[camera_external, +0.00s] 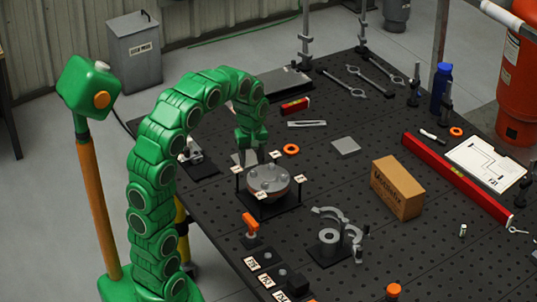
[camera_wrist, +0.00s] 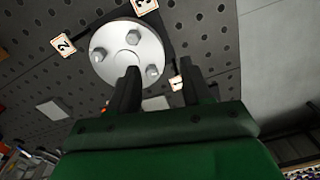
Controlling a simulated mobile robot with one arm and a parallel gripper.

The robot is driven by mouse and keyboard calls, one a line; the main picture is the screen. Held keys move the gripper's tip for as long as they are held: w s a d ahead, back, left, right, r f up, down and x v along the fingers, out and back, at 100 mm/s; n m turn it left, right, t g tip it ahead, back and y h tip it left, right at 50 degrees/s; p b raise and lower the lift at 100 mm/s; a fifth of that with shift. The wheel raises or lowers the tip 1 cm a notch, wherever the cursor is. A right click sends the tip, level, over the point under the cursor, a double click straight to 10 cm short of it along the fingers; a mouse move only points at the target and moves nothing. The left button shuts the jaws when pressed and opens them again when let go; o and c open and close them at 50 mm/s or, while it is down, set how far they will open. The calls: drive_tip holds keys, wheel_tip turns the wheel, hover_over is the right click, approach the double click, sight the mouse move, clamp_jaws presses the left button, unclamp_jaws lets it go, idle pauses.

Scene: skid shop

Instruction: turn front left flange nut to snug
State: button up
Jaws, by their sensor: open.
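The round grey flange (camera_external: 267,182) sits on a dark stand with small numbered tags around it, on the perforated table. It also shows in the wrist view (camera_wrist: 124,58), with several hex nuts on its face; one nut (camera_wrist: 152,72) is close to the left finger. Which nut is the front left one I cannot tell for sure. My gripper (camera_external: 261,154) points down just above the flange's back edge. In the wrist view my gripper (camera_wrist: 160,84) has its two fingers spread with nothing between them. The left finger covers part of the flange's lower edge.
An orange ring (camera_external: 291,149) lies behind the flange. A cardboard box (camera_external: 397,188) stands to the right. A grey clamp (camera_external: 338,230), an orange-handled tool (camera_external: 250,223) and numbered tags (camera_wrist: 63,44) are nearby. A red level (camera_external: 456,178) lies farther right.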

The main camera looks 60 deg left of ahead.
drive_tip(key=s+d+m+g, duration=0.1)
drive_tip(key=s+d+m, duration=1.1)
drive_tip(key=s, duration=0.8)
drive_tip(key=shift+d+f, duration=0.45)
drive_tip(key=shift+d, duration=1.15)
